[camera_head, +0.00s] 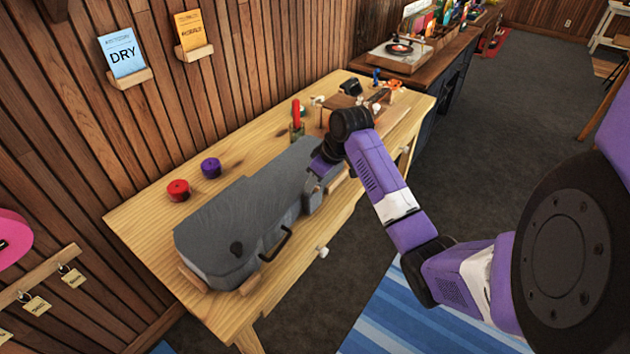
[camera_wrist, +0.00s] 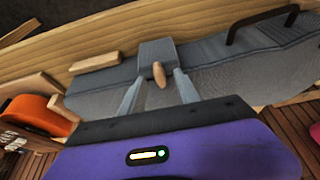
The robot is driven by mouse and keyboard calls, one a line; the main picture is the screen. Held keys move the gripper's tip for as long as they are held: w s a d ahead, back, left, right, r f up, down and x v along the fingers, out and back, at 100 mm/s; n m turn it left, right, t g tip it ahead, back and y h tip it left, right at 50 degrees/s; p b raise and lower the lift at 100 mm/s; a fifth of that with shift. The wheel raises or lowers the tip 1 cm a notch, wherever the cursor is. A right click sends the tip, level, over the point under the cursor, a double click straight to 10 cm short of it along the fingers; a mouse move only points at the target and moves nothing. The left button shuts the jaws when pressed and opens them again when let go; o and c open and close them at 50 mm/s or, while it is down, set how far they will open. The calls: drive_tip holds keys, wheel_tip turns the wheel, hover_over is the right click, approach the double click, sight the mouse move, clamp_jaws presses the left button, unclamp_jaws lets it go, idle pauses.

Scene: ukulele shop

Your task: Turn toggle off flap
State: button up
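The grey case (camera_head: 243,213) lies shut on the wooden bench, with a black handle (camera_head: 276,246) on its near side. In the wrist view, a small grey flap (camera_wrist: 157,49) lies over the case's side. A light wooden toggle (camera_wrist: 159,74) sits at the flap's edge, its long side roughly in line with the fingers. My gripper (camera_wrist: 159,80) is open, one finger on each side of the toggle, with visible gaps. I cannot tell how near the fingertips are in depth.
The bench (camera_head: 146,226) holds a red roll (camera_head: 178,190) and a purple roll (camera_head: 211,168) behind the case. A red-handled tool stands in a holder (camera_head: 297,131). Small tools crowd the bench's far end. An orange round thing (camera_wrist: 38,116) shows at left in the wrist view.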

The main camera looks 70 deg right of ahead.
drive_tip(key=shift+w+f, duration=0.1)
drive_tip(key=shift+f, duration=0.25)
clamp_jaws()
